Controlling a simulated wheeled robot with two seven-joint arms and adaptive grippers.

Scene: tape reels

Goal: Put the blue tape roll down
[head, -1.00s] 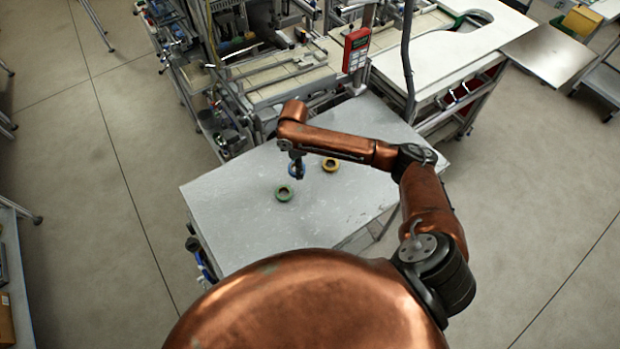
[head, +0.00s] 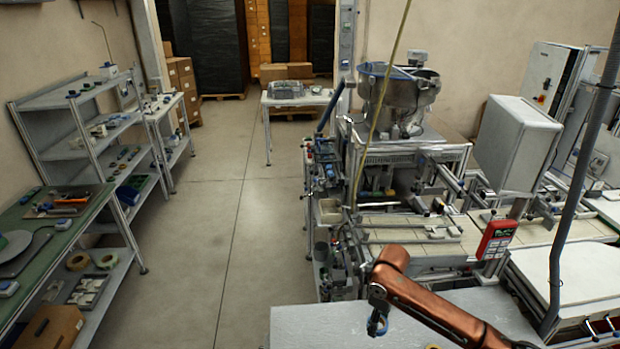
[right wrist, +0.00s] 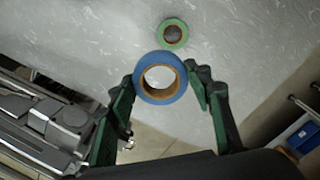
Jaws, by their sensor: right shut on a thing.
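The blue tape roll (right wrist: 160,57) sits between the fingertips of my right gripper (right wrist: 163,80) in the right wrist view, with the grey tabletop (right wrist: 100,30) behind it. The gripper is shut on it. In the head view my right gripper (head: 377,314) points down near the bottom edge, with a bit of the blue roll (head: 375,328) showing at its tips. I cannot tell whether the roll touches the table. My left gripper is out of view.
A green tape roll (right wrist: 173,21) lies on the table just beyond the blue one. The yellow roll (head: 433,346) barely shows at the head view's bottom edge. Bare tabletop (head: 310,325) lies left of the gripper. A conveyor machine with a red control box (head: 496,240) stands behind the table.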

